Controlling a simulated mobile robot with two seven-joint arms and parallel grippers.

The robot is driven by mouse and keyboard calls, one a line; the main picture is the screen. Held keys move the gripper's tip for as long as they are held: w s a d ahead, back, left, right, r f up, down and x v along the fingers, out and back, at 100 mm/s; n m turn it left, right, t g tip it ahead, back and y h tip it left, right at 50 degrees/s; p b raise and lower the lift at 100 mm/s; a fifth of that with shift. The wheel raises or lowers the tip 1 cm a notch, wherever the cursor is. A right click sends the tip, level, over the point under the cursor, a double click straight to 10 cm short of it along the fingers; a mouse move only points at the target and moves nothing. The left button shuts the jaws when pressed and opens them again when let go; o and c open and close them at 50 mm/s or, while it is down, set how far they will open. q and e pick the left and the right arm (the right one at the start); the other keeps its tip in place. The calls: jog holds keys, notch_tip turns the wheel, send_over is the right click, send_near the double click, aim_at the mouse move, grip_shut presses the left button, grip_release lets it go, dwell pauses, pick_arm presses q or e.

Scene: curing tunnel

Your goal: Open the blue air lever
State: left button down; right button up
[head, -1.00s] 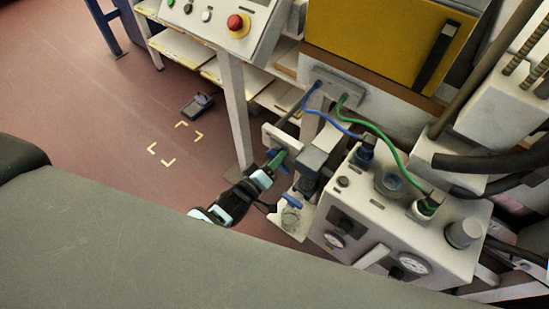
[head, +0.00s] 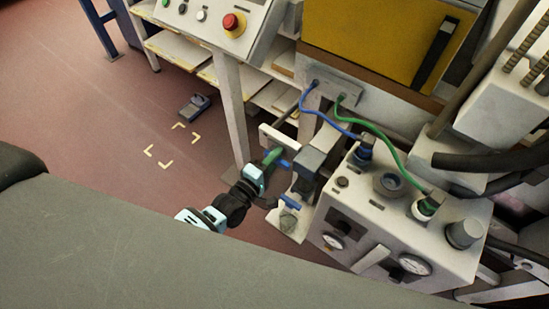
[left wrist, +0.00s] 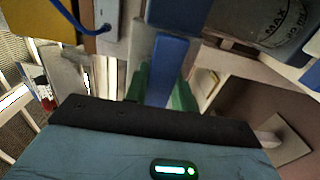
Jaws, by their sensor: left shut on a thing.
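The blue air lever (head: 284,164) sticks out to the left of a grey valve block beside the white air unit. My left gripper (head: 272,157), with green fingertips, is at this lever. In the left wrist view the blue lever (left wrist: 166,70) runs down between the two green fingers (left wrist: 163,92), which are shut on it. Part of the lever is hidden by the fingers in the head view. My right gripper is in neither view.
A second blue handle (head: 290,202) sits just below, near a clear bowl. The white air unit (head: 390,225) with gauges is to the right, with blue (head: 322,115) and green hoses (head: 378,136) above it.

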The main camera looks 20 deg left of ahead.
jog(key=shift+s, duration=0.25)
pick_arm(q)
jog(key=c, duration=1.2)
grip_release()
jog(key=shift+o, duration=0.2)
jog(key=shift+s, duration=0.1)
jog(key=v, duration=0.7)
jog(key=shift+s+a, duration=0.15)
jog(key=shift+s, duration=0.15)
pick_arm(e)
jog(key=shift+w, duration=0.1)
pick_arm(q)
jog(key=s+a+f+m+g+y+p, duration=0.1)
jog(key=s+m+g, duration=0.3)
jog(key=s+m, duration=0.4)
jog(key=s+a+f+m+g+y+p, duration=0.1)
jog(key=s+a+m+g+y+p, duration=0.2)
jog(key=s+m, duration=0.5)
jog(key=s+g+p, duration=0.1)
jog(key=s, duration=1.1)
jog(key=shift+f, duration=0.35)
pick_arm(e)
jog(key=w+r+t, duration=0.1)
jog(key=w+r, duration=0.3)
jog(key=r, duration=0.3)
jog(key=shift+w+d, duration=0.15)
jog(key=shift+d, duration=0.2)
